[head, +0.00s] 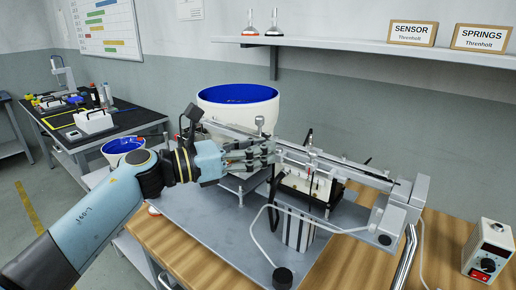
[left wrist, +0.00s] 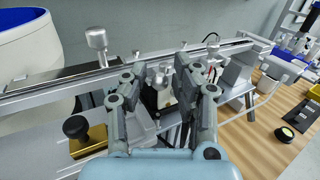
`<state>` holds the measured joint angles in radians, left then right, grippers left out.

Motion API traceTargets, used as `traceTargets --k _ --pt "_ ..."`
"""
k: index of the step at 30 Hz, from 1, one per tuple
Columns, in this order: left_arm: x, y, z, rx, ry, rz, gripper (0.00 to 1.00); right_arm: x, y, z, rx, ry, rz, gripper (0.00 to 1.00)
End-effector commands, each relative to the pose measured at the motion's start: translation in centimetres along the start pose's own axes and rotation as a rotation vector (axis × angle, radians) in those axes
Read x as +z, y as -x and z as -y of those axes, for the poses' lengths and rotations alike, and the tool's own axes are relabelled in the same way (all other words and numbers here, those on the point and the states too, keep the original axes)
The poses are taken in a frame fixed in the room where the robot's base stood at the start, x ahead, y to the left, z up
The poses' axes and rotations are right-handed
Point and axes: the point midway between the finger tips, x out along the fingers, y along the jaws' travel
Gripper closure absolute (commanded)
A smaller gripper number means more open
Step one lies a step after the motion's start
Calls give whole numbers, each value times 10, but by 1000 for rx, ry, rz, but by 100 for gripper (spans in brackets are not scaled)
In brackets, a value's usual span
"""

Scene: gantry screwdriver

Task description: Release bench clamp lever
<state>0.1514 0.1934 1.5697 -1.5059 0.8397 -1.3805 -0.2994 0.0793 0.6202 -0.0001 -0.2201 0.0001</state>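My left gripper (head: 262,152) reaches in from the left to the silver gantry rail (head: 345,169) over the bench. In the left wrist view its two dark fingers (left wrist: 155,74) stand apart. A small silver rounded knob (left wrist: 163,72) shows in the gap between them, in front of the rail (left wrist: 60,90); I cannot tell whether a finger touches it. I cannot surely pick out the clamp lever. A brass block with a black knob (left wrist: 76,128) sits to the left of the fingers. My right gripper is not in view.
A white bowl with blue inside (head: 238,105) stands behind the rail. A grey plate (head: 205,232) lies on the wooden bench (head: 350,262). A black round weight (head: 282,277) and a cable are in front. A control box (head: 487,250) is at right.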

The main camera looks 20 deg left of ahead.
Motion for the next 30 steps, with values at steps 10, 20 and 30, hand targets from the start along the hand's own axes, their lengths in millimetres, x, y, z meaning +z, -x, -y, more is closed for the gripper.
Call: traceTargets --k 10,20,30 --pt "0 0 0 2 0 0 100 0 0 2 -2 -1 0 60" --pt "3 0 2 50 2 2 100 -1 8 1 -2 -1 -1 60" --pt "5 -2 19 422 3 3 100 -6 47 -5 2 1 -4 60"
